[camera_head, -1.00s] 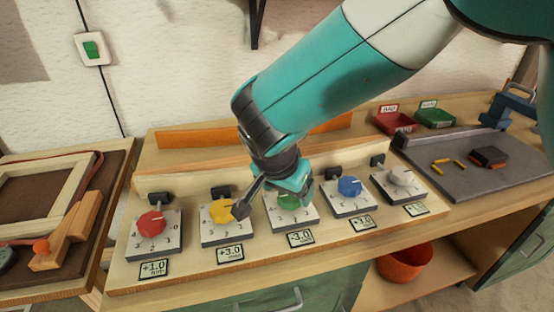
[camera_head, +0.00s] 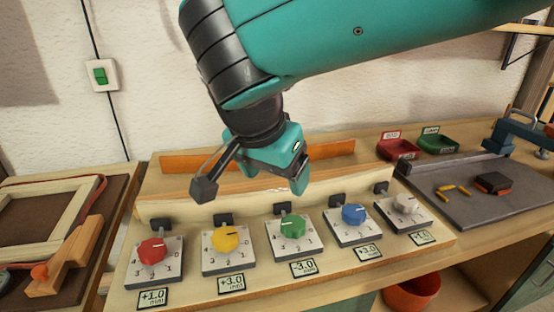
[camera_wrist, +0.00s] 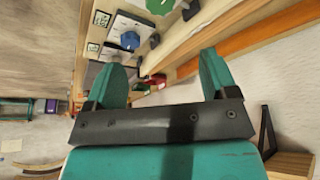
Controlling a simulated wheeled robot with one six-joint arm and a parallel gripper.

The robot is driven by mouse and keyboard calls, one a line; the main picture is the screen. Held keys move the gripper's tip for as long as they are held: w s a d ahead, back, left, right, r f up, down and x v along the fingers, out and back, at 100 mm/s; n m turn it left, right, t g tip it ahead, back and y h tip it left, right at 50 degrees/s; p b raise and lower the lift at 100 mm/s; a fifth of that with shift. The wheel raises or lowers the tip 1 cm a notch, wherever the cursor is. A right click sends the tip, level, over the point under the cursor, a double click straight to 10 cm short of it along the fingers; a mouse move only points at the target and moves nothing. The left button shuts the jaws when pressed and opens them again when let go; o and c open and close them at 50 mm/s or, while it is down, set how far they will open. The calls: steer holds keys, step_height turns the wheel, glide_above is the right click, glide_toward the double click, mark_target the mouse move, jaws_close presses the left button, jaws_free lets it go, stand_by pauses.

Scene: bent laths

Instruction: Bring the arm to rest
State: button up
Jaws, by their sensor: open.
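My gripper (camera_head: 278,172) is in the air above the row of knobs, over the green knob (camera_head: 292,227) in the head view, and apart from the panel. In the wrist view my gripper (camera_wrist: 160,72) shows two teal fingers spread apart with nothing between them. The knob panel (camera_head: 200,292) carries a red knob (camera_head: 152,251), a yellow knob (camera_head: 225,239), the green knob, a blue knob (camera_head: 353,214) and a white knob (camera_head: 405,202). Small labels sit in front of the knobs, such as +1.0 before the red one.
A grey mat (camera_head: 455,212) at the right holds yellow pieces (camera_head: 453,191) and a dark block (camera_head: 493,182). Red (camera_head: 400,150) and green (camera_head: 438,145) bins stand behind it. A wooden frame (camera_head: 35,213) lies at the left. An orange lath (camera_head: 190,163) lies behind the panel.

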steer(key=shift+d, duration=0.1)
steer(key=d+n+g+y, duration=0.1)
steer(key=d+n, duration=0.3)
steer(key=d, duration=0.4)
steer(key=s+d+n+g+y, duration=0.1)
steer(key=s+d+n, duration=0.3)
steer(key=s, duration=0.4)
steer(key=s+d+n+g+y+p, duration=0.1)
steer(key=s+d+n+y, duration=0.3)
steer(key=s, duration=0.4)
steer(key=shift+d+f+n+g, duration=0.2)
steer(key=shift+n+g, duration=0.2)
steer(key=shift+n, duration=0.2)
